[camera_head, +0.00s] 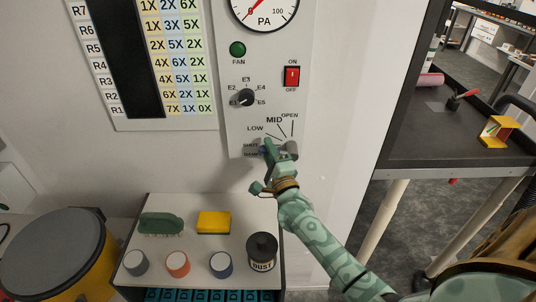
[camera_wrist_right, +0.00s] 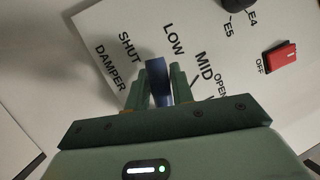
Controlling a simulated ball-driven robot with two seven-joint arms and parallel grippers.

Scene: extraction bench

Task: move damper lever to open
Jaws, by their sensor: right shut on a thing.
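The damper scale at the bottom of the wall panel is marked SHUT, LOW, MID and OPEN. The blue damper lever (camera_wrist_right: 157,78) stands between my right gripper's fingers in the right wrist view, near the SHUT and LOW marks. A grey round part (camera_head: 291,149), seemingly the lever's hub, shows just right of the gripper in the head view. My right gripper (camera_head: 267,146) is shut on the lever and covers most of it, so its exact angle is hard to tell. My left gripper is not in view.
Above the scale are a black selector knob (camera_head: 246,97), a red switch (camera_head: 291,76) and a gauge (camera_head: 265,8). Below, a small white table (camera_head: 190,208) carries a green brush (camera_head: 161,224), yellow sponge (camera_head: 213,222), several cups and a dust jar (camera_head: 262,252). A dark cart (camera_head: 445,155) stands right.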

